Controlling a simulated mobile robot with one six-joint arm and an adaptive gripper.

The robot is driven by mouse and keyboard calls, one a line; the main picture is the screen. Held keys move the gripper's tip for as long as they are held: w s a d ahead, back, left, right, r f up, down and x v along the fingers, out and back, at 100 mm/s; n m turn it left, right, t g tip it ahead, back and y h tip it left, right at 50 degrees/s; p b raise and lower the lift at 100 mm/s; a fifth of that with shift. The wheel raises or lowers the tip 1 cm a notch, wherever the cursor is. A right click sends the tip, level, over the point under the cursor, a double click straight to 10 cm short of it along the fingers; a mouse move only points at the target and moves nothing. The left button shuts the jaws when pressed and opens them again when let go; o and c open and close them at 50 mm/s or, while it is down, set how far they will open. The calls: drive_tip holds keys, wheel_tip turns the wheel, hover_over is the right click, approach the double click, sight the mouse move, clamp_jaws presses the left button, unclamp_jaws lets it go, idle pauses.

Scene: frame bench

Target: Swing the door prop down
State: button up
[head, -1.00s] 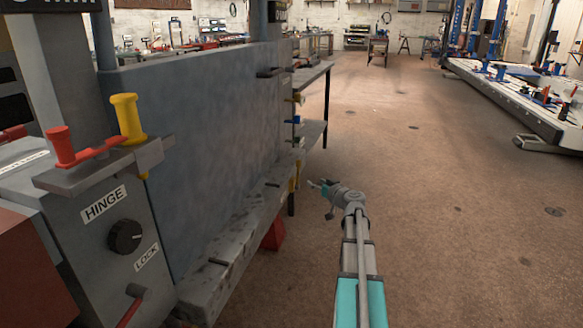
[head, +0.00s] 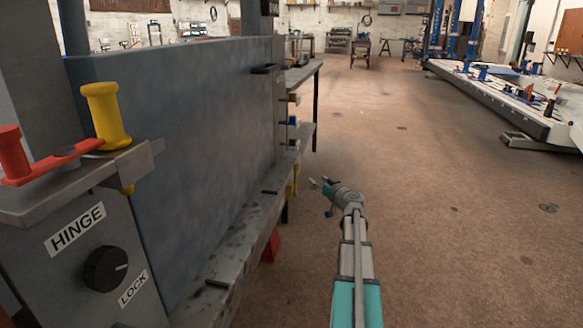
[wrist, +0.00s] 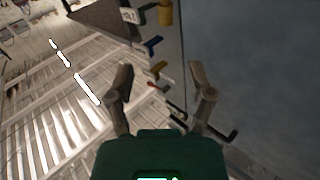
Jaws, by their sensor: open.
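My gripper (head: 318,184) is at the end of my outstretched arm, right of a large grey door panel (head: 205,140) in the head view. It is open and empty, with its two fingers (wrist: 163,95) apart in the wrist view. Between and beyond the fingers are small black, blue, yellow and red handles along the panel's edge. A dark bent rod (wrist: 222,136) shows beside the right finger, with a gap I cannot judge. I cannot tell for sure which part is the door prop.
A post labelled HINGE and LOCK has a black knob (head: 105,269), a yellow pin (head: 106,115) and a red handle (head: 12,155). A stained grey ledge (head: 232,250) runs below the panel. A workbench (head: 300,74) stands beyond. The floor to the right is clear up to a long white platform (head: 500,95).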

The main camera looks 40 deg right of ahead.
sight(298, 167)
drive_tip(key=shift+w+a, duration=0.15)
drive_tip(key=w, duration=0.9)
drive_tip(key=w+d, duration=0.1)
drive_tip(key=w, duration=0.4)
